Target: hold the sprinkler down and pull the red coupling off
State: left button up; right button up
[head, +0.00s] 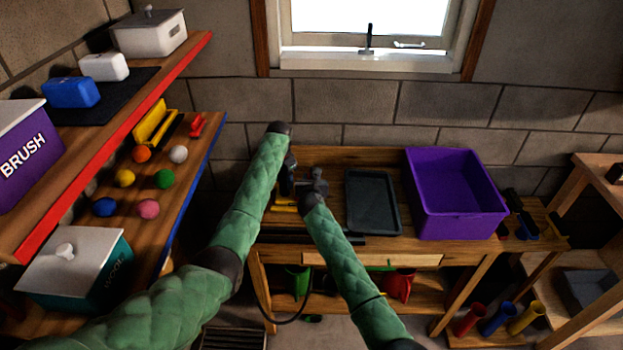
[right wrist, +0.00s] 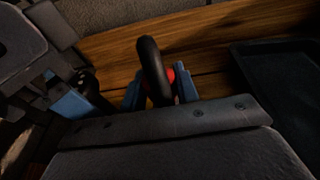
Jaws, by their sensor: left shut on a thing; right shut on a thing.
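The red coupling (right wrist: 172,76) shows in the right wrist view as a small red part, partly hidden behind a thick black hose-like loop (right wrist: 151,62). The blue fingertips of my right gripper (right wrist: 160,88) stand on both sides of it, shut on it. In the head view my right gripper (head: 306,188) is at the left part of the workbench, close beside my left gripper (head: 286,188). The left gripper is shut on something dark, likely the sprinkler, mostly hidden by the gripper. A yellow piece (head: 283,207) shows just below it.
The workbench (head: 330,160) holds a dark tray (head: 373,203) right of my grippers and a purple bin (head: 455,225) farther right. A shelf (head: 190,160) with coloured balls stands at left. A window is behind. A black hose hangs below the bench front.

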aim_at(312, 172)
jog(key=shift+r, duration=0.25)
grip_shut()
jog(key=shift+r, duration=1.8)
pick_arm(q)
jog(key=o, duration=1.3)
jog(key=shift+r, duration=0.1)
notch_tip(312, 172, up, 12)
jog(key=shift+w+a+f, duration=0.1)
jog(key=shift+f, duration=0.05)
pick_arm(e)
jog(key=shift+s+f, duration=0.1)
